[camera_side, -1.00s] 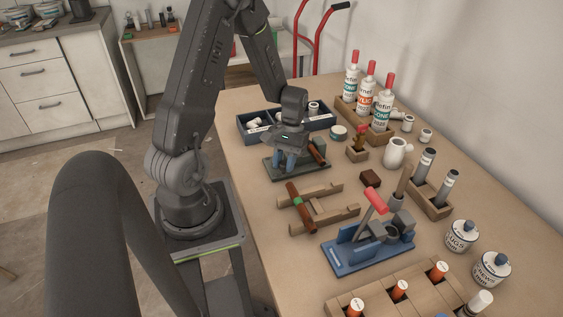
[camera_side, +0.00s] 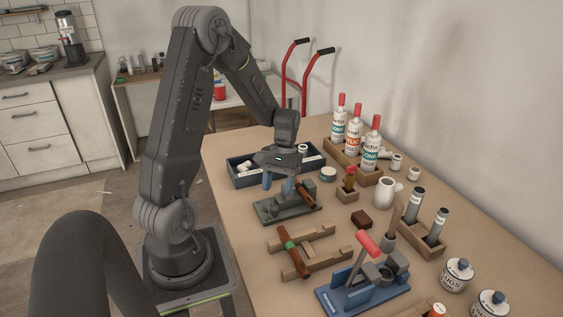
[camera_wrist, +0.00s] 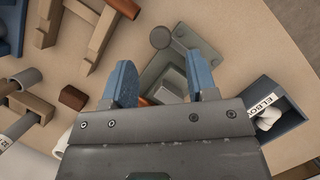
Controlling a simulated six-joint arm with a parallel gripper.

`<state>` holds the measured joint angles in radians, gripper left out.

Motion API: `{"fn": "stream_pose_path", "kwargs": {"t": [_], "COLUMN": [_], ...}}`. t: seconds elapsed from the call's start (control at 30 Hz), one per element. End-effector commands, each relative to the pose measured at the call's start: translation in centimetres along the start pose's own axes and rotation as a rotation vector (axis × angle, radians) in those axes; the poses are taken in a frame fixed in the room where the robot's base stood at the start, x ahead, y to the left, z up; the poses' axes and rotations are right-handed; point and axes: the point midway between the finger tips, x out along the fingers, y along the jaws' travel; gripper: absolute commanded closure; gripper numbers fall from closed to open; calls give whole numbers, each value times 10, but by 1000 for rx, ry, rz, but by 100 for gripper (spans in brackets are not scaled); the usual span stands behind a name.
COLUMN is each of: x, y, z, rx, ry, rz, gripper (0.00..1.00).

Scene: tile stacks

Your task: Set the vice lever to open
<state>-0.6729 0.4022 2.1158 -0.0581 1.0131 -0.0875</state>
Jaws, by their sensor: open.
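A grey-green bench fixture (camera_side: 268,212) with metal blocks and a brown-handled lever (camera_side: 305,193) stands on the table below my gripper (camera_side: 278,185). The lever lies low and slanted at the fixture's right. In the wrist view the fixture's plate (camera_wrist: 207,47) is beyond my fingers, and an orange-brown bit of the lever (camera_wrist: 145,101) shows between them. My gripper is open and empty, its blue fingertips (camera_wrist: 160,72) above the fixture. A blue fixture (camera_side: 337,298) with a red-gripped lever (camera_side: 368,243), tilted upward, stands nearer the camera. I cannot tell which fixture is the vice.
A wooden frame with a brown handle (camera_side: 295,258) lies between the two fixtures. A blue divided bin (camera_side: 245,178) is behind my gripper. Tubes (camera_side: 372,150), a white mug (camera_side: 384,191), a brown block (camera_side: 361,219) and cans (camera_side: 457,275) stand to the right.

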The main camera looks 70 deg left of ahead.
Motion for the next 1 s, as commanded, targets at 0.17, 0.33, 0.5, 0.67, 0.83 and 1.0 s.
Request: {"fn": "stream_pose_path", "kwargs": {"t": [0.17,0.33,0.5,0.67,0.83,1.0], "x": [-41,-67,-79,-81,-81,-90], "y": [0,0,0,0,0,13], "z": [-1,-1,0,0,0,16], "rx": [0,-1,-1,-1,-1,52], "ry": [6,4,0,-1,0,59], "rz": [0,0,0,0,0,-13], "gripper": [47,47,47,47,47,47]}}
